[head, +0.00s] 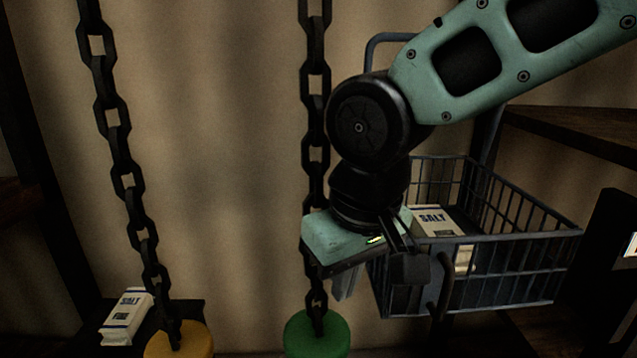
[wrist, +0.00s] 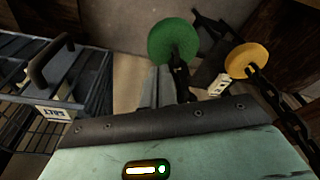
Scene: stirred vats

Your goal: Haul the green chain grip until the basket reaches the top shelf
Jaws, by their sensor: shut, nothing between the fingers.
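The green chain grip (head: 318,336) is a round disc at the end of a dark hanging chain (head: 315,150), at the bottom of the head view. It also shows at the top middle of the wrist view (wrist: 173,40). My gripper (head: 345,288) is shut and empty, beside the chain and a little above the green grip; I cannot tell whether it touches the chain. Its closed fingers (wrist: 158,86) point toward the grip in the wrist view. The wire basket (head: 520,262) is right of my gripper, partly hidden by my arm, and holds a white salt box (head: 434,222).
A yellow grip (head: 180,341) hangs on a second chain (head: 125,170) to the left. Another salt box (head: 127,316) lies on a dark surface at lower left. A dark wooden shelf (head: 570,130) is at right, above the basket's rim. Plain wall stands behind.

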